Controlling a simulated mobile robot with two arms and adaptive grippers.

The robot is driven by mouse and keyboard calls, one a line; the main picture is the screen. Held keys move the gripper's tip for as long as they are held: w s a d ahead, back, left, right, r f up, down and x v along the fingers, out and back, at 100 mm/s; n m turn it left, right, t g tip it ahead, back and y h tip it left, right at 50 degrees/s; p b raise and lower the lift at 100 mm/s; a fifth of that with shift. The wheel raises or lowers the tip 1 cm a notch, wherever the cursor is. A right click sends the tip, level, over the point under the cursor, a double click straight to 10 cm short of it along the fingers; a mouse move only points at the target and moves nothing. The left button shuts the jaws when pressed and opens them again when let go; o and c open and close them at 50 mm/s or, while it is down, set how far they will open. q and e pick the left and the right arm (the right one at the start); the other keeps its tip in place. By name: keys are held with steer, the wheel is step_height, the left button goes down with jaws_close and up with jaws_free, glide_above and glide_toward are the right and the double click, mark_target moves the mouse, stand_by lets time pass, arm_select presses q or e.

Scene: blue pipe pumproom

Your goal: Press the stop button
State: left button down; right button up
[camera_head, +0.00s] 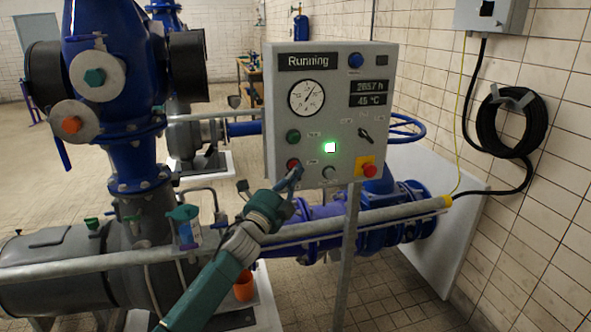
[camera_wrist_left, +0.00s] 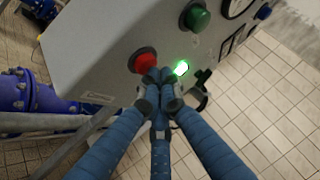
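A grey control panel (camera_head: 325,110) stands on a post, with a sign reading "Running". A red round button (camera_head: 293,164) is at its lower left, below a green button (camera_head: 293,136). My left gripper (camera_head: 293,178) is just in front of and below the red button. In the left wrist view the gripper's fingers (camera_wrist_left: 159,82) meet together, empty, with their tips at the lower right edge of the red button (camera_wrist_left: 144,61). I cannot tell whether they touch it. A green light (camera_head: 330,147) is lit. My right gripper is out of view.
A red mushroom button (camera_head: 369,170) on a yellow plate is at the panel's lower right. A black selector knob (camera_head: 365,135) sits above it. A grey horizontal rail (camera_head: 390,214) passes below the panel. Blue pipework and a pump stand at the left.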

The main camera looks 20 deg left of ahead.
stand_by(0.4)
arm_select(q)
steer(key=shift+a, duration=0.1)
steer(key=shift+w+a, duration=0.25)
steer(key=shift+w, duration=0.15)
steer(key=shift+s, duration=0.1)
steer(key=shift+s+d, duration=0.2)
steer(key=shift+s, duration=0.1)
steer(key=s+d+p, duration=0.1)
steer(key=s+d, duration=0.2)
steer(key=s, duration=0.2)
steer(key=shift+d+p, duration=0.25)
steer(key=shift+p, duration=0.05)
stand_by(0.3)
stand_by(0.6)
